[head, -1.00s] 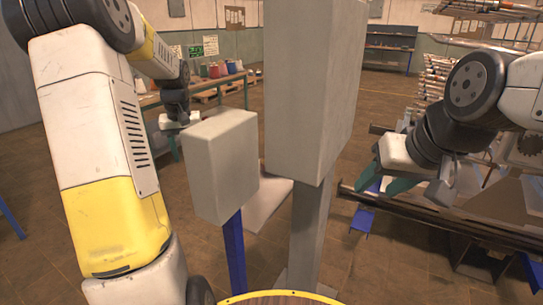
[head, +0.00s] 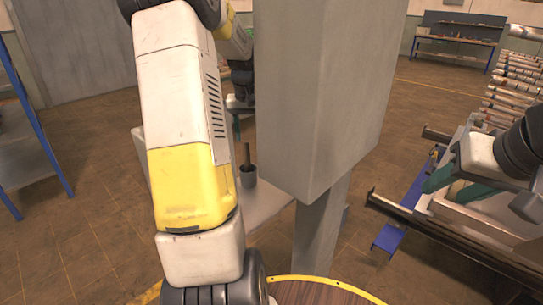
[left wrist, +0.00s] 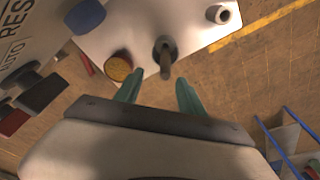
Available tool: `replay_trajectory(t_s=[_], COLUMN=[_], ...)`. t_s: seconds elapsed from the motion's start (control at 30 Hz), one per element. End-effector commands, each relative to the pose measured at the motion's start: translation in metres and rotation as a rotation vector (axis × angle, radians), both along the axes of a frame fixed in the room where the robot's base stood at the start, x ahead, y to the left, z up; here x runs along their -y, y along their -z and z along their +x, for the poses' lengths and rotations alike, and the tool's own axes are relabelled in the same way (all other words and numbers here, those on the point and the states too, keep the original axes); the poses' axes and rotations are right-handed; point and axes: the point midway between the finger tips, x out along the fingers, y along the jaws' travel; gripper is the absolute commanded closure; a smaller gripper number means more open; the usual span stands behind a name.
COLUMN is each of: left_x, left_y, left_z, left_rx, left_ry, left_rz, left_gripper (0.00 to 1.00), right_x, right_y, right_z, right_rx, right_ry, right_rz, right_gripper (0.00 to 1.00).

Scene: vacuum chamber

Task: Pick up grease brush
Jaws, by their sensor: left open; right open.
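What looks like the grease brush (head: 247,153) stands upright in a small dark pot (head: 248,180) on a pale tabletop, with only its handle showing. In the left wrist view the brush handle (left wrist: 168,66) points up toward the camera, with the pot (left wrist: 162,46) around its base. My left gripper (left wrist: 160,92) is open and empty, its green fingers just short of the handle in that picture. In the head view my left gripper (head: 237,125) is above the pot, partly hidden behind my arm. My right gripper (head: 455,185) is open and empty at the right, away from the brush.
The pale tabletop (left wrist: 120,30) also carries a round brown-topped item (left wrist: 118,66), a blue item (left wrist: 86,16) and a white hollow cylinder (left wrist: 218,14). A panel with dark and red knobs (left wrist: 30,95) is close at left. A tall grey box (head: 320,90) stands right of my left arm.

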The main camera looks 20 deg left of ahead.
Motion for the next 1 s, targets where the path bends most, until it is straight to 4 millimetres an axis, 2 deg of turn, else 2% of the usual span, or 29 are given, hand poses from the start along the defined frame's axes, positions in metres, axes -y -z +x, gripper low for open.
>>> replay_trajectory(t_s=[0.5,0.83,1.0], left_x=[-0.011,-0.012,-0.012], left_y=[0.066,0.073,0.073], left_z=[0.005,0.007,0.007], left_rx=[-0.004,0.000,0.000], left_ry=[0.001,0.000,0.000], left_rz=[-0.001,0.000,0.000], left_gripper=[0.53,0.53,0.87], right_x=[0.000,0.000,0.000], right_y=[0.000,0.000,0.000], right_z=[0.000,0.000,0.000], right_rx=[0.000,0.000,0.000], right_ry=[0.000,0.000,0.000], right_rz=[0.000,0.000,0.000], right_gripper=[0.53,0.53,0.53])
